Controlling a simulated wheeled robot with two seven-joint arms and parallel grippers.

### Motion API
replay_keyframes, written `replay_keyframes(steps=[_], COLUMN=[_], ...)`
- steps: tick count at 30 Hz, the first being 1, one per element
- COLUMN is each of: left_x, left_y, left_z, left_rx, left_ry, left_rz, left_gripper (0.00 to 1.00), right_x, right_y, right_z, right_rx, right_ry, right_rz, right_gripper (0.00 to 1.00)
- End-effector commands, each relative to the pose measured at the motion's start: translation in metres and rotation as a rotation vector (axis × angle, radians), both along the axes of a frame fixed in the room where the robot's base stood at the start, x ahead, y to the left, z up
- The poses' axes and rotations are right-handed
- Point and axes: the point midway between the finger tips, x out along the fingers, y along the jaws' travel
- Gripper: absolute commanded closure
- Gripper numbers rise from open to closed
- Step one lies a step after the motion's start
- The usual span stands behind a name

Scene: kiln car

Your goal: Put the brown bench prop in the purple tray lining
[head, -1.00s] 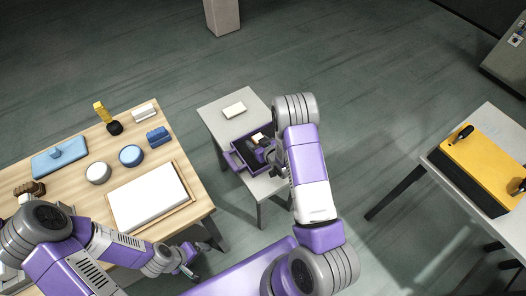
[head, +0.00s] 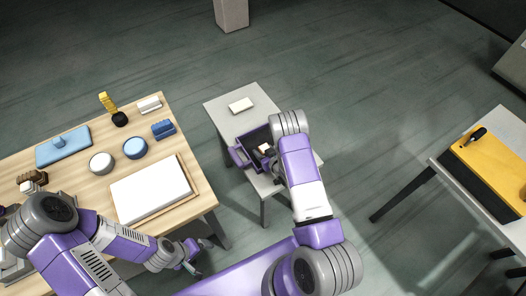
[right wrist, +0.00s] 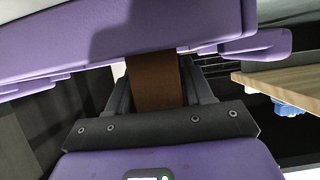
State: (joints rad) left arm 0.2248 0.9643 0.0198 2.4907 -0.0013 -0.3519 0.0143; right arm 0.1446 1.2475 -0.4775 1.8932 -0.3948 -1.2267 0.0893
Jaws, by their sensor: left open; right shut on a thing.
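The purple tray (head: 238,157) with a dark inside sits on the small grey table in the head view. A purple wall (right wrist: 150,35), apparently the tray's, spans the top of the right wrist view. My right gripper (head: 270,158) is at the tray, partly hidden by its own arm. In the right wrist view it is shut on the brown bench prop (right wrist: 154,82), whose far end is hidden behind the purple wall. A small cream piece (head: 264,148) shows beside the gripper; I cannot tell what it belongs to. My left gripper (head: 192,262) is open and empty beside the wooden table.
The small grey table (head: 222,108) also bears a cream block (head: 240,105). The wooden table (head: 85,200) at left holds a white slab (head: 150,188), blue items, round pots and a dark brown piece (head: 32,180). A yellow board (head: 495,165) lies on the right table.

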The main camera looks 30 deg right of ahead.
Motion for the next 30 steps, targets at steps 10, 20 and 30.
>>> replay_keyframes(steps=[10,20,30], left_x=[0.0,0.0,0.0], left_y=[0.0,0.0,0.0], left_z=[-0.004,0.001,0.015], left_rx=[0.0,0.0,0.0], left_ry=[0.0,0.0,0.0], left_rz=[0.0,0.0,0.0], left_gripper=[0.19,0.19,0.19], right_x=[0.0,0.0,-0.059], right_y=[0.0,0.0,-0.006], right_z=[-0.004,0.001,0.03], right_rx=[0.0,0.0,0.003], right_ry=[0.001,0.001,0.005], right_rz=[0.0,0.001,-0.005], right_gripper=[0.23,0.23,0.23])
